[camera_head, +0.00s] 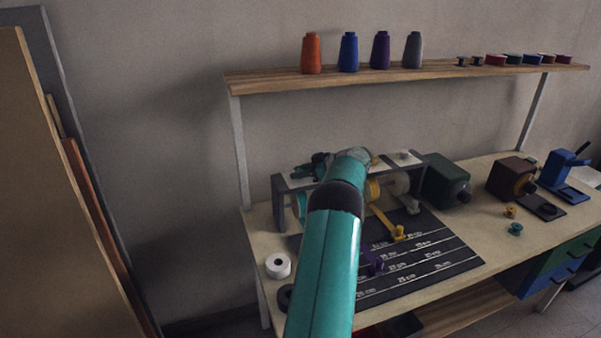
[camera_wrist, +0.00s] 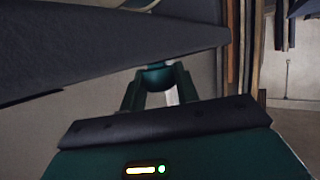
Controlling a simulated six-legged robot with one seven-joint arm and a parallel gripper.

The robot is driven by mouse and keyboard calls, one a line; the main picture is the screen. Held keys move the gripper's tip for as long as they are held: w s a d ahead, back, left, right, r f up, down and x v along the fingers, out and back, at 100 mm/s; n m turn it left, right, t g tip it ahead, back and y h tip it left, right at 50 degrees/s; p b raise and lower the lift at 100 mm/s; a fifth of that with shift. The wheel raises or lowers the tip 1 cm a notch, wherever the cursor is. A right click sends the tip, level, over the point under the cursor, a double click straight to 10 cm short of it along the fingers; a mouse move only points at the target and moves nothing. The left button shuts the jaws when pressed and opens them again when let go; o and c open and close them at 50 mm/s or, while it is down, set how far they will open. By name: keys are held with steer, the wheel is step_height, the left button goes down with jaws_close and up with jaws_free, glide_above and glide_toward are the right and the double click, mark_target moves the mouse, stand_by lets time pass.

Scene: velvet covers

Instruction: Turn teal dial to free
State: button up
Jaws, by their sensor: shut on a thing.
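My gripper (camera_head: 312,165) is at the top left part of the grey rack (camera_head: 279,190) on the bench, partly behind my arm. In the wrist view, its fingers (camera_wrist: 158,88) are shut around a small rounded teal part (camera_wrist: 157,77), which looks like the teal dial. The dial's marks and its setting cannot be read in either view. A teal roll (camera_head: 300,206) hangs in the rack's left bay, next to my arm. A yellow strip (camera_head: 382,218) runs from the rack onto the black mat.
The black measuring mat (camera_head: 440,262) lies in front of the rack. A white roll (camera_head: 278,265) stands at the bench's left. Dark green (camera_head: 444,184) and brown boxes (camera_head: 508,178) stand right. Several thread cones line the shelf (camera_head: 400,78) above. A dark panel (camera_wrist: 90,50) fills the wrist view's upper left.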

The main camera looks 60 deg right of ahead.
steer(key=shift+w+a, duration=0.1)
steer(key=o, duration=1)
steer(key=v, duration=1.4)
steer(key=shift+f, duration=0.15)
